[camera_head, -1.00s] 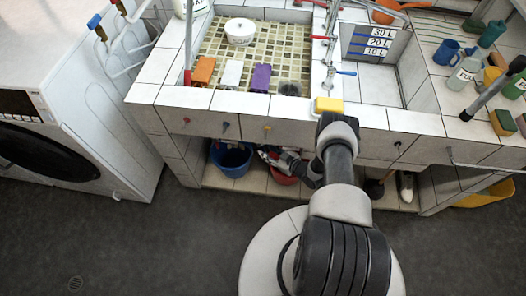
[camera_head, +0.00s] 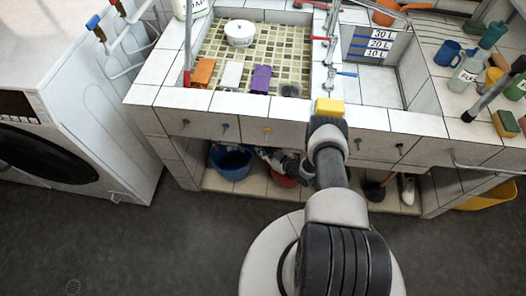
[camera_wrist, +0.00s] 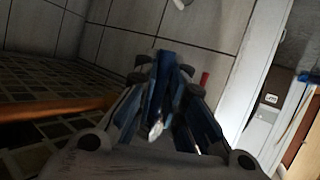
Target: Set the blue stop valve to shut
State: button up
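In the wrist view, a flat blue piece (camera_wrist: 160,84), which looks like the blue stop valve's lever, stands between the fingers of my gripper (camera_wrist: 165,72). The fingers lie close on both sides of it; whether they touch it is unclear. A small pale metallic part (camera_wrist: 155,130) shows below it. A red piece (camera_wrist: 204,80) stands just right of the fingers.
The tiled counter front (camera_head: 215,123) has small coloured knobs. A blue bucket (camera_head: 231,164) stands on the shelf below. A yellow sponge (camera_head: 329,107) lies on the counter edge. The washing machine (camera_head: 60,110) is at left. An orange-brown bar (camera_wrist: 55,108) crosses the wrist view's left.

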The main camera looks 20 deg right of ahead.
grip_shut()
jog(key=shift+a+f, duration=0.1)
jog(key=shift+w+a+m+t+y, duration=0.2)
jog(key=shift+a+m+t+y, duration=0.15)
jog(key=shift+t+y, duration=0.3)
jog(key=o, duration=0.6)
grip_release()
jog(key=shift+d, duration=0.1)
